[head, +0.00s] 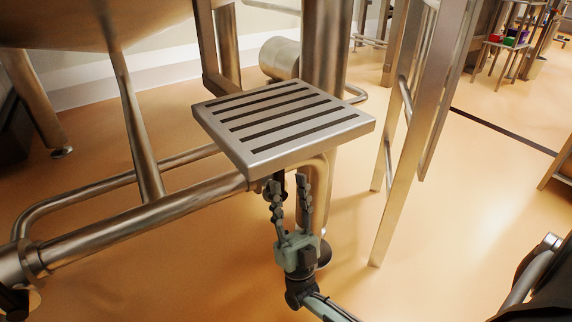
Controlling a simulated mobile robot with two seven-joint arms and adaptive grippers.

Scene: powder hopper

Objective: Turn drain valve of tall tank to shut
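The rounded bottom of a steel tank (90,22) fills the top left; I cannot tell if it is the tall tank. A drain pipe (140,217) runs from the lower left to under a slatted metal plate (240,152). My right gripper (290,181) points up just below the plate's front edge, with its two fingers apart. A small dark part shows at the left finger's tip; I cannot tell if it is the valve handle or if the finger touches it. The rest of the valve is not clearly visible, and the plate hides the area above. My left gripper is not in view.
A thick upright steel column (325,50) stands behind the plate. Slanted metal legs (398,190) stand to the right of my gripper. The orange floor (460,210) is clear at right.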

